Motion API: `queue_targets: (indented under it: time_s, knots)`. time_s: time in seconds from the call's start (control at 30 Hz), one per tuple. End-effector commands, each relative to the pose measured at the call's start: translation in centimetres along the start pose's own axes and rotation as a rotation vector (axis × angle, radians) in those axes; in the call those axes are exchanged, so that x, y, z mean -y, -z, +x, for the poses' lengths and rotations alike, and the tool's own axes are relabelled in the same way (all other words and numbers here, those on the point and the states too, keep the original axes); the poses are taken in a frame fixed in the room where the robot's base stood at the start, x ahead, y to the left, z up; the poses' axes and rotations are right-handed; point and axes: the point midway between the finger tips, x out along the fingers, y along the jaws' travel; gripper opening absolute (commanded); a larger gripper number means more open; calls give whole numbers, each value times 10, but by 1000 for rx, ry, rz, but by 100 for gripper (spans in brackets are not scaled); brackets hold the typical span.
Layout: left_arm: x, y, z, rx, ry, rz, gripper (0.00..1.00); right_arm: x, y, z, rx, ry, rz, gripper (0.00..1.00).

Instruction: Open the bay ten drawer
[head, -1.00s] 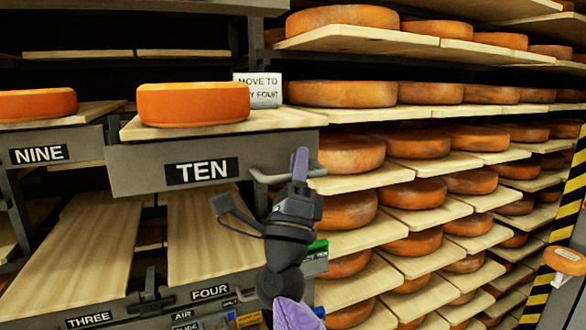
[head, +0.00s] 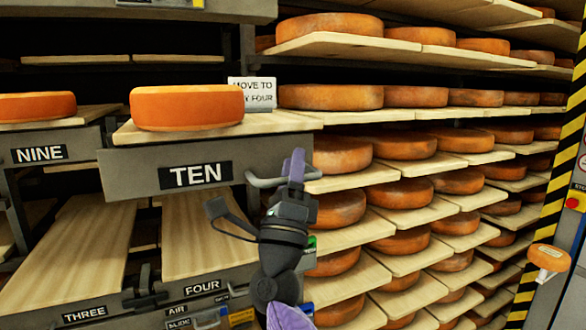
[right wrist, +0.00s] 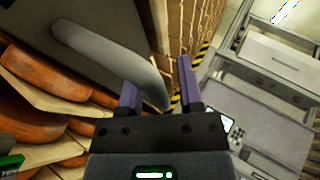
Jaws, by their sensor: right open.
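The bay ten drawer (head: 130,168) has a grey front with a black TEN label and a pale board on top bearing an orange cheese wheel (head: 187,107). Its grey bar handle (head: 262,183) sticks out at the right end of the front. My right gripper (head: 296,165) is at the outer end of this handle. In the right wrist view, the handle (right wrist: 110,62) reaches in from upper left and its end lies at the gap between the two open purple fingers (right wrist: 160,88). I cannot tell whether they touch it. My left gripper is out of view.
A white sign (head: 252,92) stands behind the cheese on the board. The bay nine drawer (head: 45,153) is to the left, and bay four (head: 205,290) is below. Shelves of cheese wheels (head: 342,155) fill the right side, close beside my right gripper.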

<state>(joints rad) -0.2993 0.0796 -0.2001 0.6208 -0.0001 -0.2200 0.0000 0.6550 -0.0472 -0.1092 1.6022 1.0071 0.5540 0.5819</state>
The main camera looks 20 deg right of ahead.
Motion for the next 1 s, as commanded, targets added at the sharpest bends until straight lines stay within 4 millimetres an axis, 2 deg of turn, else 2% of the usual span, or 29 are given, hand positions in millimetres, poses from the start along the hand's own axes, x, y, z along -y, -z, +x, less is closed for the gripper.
queue_targets:
  time_s: [0.3,0.37,0.6,0.7,0.8,1.0]
  knots:
    - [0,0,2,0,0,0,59,0,0,-3,0,0,0,52]
    - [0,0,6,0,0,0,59,-2,1,-11,0,-1,2,52]
    - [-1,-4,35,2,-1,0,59,-4,2,-74,-1,-3,2,52]
    - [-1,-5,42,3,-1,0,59,-3,2,-91,0,-1,1,52]
    - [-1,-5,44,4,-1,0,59,-2,1,-99,-1,0,0,52]
    - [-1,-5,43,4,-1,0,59,0,0,-100,0,0,0,52]
